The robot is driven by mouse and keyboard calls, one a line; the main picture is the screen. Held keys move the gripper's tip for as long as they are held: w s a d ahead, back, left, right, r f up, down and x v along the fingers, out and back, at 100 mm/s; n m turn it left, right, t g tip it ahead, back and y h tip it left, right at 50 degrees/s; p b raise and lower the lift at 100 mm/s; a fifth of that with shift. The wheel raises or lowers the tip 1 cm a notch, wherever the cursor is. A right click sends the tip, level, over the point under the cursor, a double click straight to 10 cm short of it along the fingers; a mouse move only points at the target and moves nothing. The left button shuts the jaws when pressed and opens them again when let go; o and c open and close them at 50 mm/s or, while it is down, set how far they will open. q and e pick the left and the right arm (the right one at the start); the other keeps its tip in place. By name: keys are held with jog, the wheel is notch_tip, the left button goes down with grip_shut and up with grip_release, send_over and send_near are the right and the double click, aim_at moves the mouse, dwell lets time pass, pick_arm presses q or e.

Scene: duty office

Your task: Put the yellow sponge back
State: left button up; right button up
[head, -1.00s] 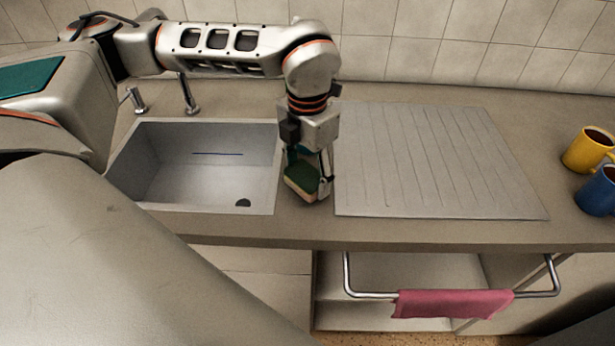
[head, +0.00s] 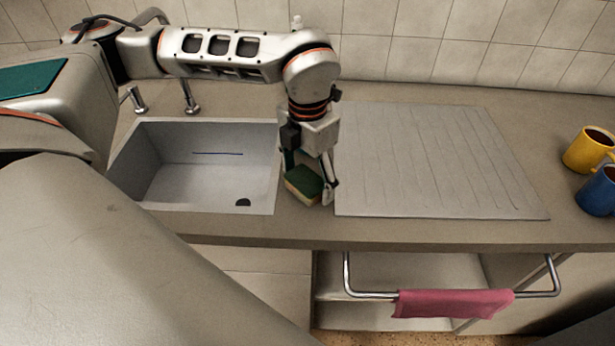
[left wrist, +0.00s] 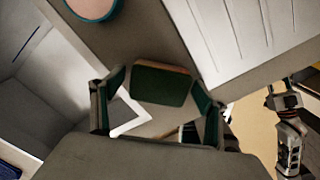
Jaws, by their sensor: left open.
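The sponge (head: 304,184) has a dark green top and a yellow lower layer. It sits on the strip of counter between the sink and the ribbed drainer. My left gripper (head: 310,188) points down over it, open, with one finger on each side. In the left wrist view the sponge's green face (left wrist: 160,84) shows between the spread fingers (left wrist: 157,105), with gaps beside it. The sponge's underside is hidden. What looks like my right gripper (left wrist: 285,100) shows small at the right of the left wrist view; its jaws are unclear.
The sink (head: 195,165) lies left of the gripper, with taps behind it. The drainer (head: 430,160) on the right is empty. Yellow (head: 586,150) and blue (head: 598,190) mugs stand far right. A pink towel (head: 453,303) hangs in front. A round teal-rimmed thing (left wrist: 95,8) lies behind the sponge.

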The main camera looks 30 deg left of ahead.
aim_at(308, 178)
pick_arm(q)
notch_tip(308, 178, up, 12)
dwell(0.4)
dwell(0.5)
